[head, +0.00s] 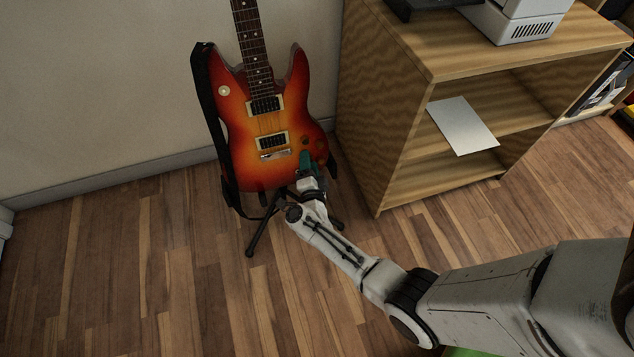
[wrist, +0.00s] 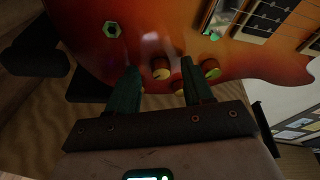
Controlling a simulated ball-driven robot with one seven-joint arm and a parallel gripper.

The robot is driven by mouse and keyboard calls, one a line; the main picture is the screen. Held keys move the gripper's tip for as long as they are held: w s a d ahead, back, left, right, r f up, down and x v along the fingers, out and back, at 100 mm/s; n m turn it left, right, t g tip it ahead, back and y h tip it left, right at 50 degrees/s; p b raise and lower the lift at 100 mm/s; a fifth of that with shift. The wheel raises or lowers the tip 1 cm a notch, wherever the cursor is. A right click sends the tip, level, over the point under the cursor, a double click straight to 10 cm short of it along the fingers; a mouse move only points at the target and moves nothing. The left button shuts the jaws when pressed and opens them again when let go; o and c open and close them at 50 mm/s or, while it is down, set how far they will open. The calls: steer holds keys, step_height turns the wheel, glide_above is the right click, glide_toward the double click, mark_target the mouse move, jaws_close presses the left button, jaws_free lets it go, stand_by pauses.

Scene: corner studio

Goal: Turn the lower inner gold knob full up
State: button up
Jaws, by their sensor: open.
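A red sunburst electric guitar (head: 238,125) stands upright against the wall on a black stand. Its gold knobs are on the lower right of the body in the head view, mostly hidden there by my gripper (head: 306,160). In the wrist view one gold knob (wrist: 161,69) shows between the two green fingertips of my open gripper (wrist: 160,70). Another gold knob (wrist: 211,69) is just right of the right fingertip, outside the jaws. I cannot tell whether the fingers touch the knob between them. Which knob is the lower inner one is not clear.
A wooden shelf unit (head: 385,120) stands close to the right of the guitar, with a white sheet (head: 463,125) on its shelf. The guitar stand's legs (head: 262,228) spread on the floor below. A jack socket (wrist: 112,29) is on the guitar body. Floor at left is clear.

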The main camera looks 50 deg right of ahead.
steer(key=s+a+n+t+y, duration=0.25)
steer(key=s+n, duration=0.25)
steer(key=n, duration=0.6)
steer(key=s+a+n+t+y, duration=0.1)
steer(key=s+n+t+y, duration=0.15)
steer(key=s+n, duration=0.65)
steer(key=w+a+r+n+g+y+p, duration=0.2)
steer(key=w+a+r+y+p, duration=0.15)
steer(key=r+p, duration=0.2)
steer(key=w+a+r+n+g+y+p, duration=0.1)
steer(key=w+a+r+n+y+p, duration=0.1)
steer(key=w+a+r+y+p, duration=0.25)
steer(key=s+a+r+g+p, duration=0.1)
steer(key=s+r+g+p, duration=0.2)
steer(key=r+p, duration=0.3)
steer(key=s+a+r+g+p, duration=0.2)
steer(key=s+r+p, duration=0.3)
steer(key=r, duration=0.5)
steer(key=shift+s+a+g+y+p, duration=0.2)
steer(key=shift+s+g+y+p, duration=0.15)
steer(key=shift+g+p, duration=0.6)
